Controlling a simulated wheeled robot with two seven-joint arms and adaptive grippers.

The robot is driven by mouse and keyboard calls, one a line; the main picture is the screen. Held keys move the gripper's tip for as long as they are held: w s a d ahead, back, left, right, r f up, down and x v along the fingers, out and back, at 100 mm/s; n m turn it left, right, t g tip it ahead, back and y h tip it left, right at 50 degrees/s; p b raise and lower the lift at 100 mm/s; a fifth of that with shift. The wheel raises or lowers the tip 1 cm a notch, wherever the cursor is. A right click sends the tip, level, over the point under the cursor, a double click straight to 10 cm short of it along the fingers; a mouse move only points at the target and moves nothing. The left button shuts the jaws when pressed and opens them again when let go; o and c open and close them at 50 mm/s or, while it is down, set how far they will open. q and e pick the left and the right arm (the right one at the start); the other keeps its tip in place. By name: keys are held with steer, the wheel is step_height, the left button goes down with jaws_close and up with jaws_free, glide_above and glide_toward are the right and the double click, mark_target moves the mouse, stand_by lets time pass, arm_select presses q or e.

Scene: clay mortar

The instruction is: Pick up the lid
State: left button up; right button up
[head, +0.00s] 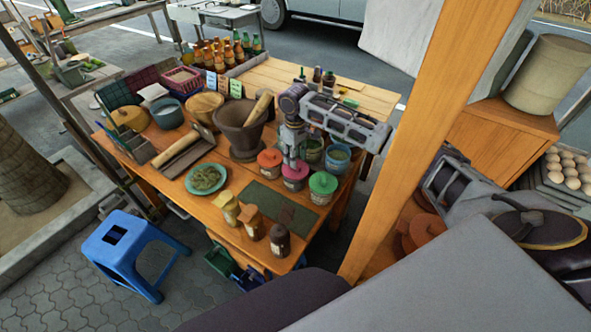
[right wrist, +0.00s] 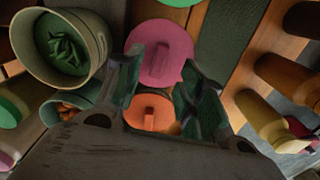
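Three lidded tubs stand in a row on the wooden table (head: 225,212): one with an orange-red lid (head: 270,157), one with a pink lid (head: 295,169) and one with a green lid (head: 323,182). My right gripper (head: 291,158) points down over the pink-lidded tub. In the right wrist view my right gripper (right wrist: 163,75) has its fingers apart. The pink lid (right wrist: 162,45) shows between and beyond the fingertips, and an orange lid (right wrist: 148,115) shows between the fingers. Nothing is visibly gripped; I cannot tell whether a finger touches the lid. My left gripper is not in view.
A stone mortar (head: 240,130) with a pestle stands left of my right gripper. Open tubs stand close by, one with green contents (right wrist: 68,50). Several jars (head: 252,219) stand near the front edge beside a dark green mat (head: 262,203). A wooden post (head: 420,120) rises at right.

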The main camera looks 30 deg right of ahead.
steer(key=shift+d+f, duration=0.1)
steer(key=shift+f, duration=1.85)
jaws_close()
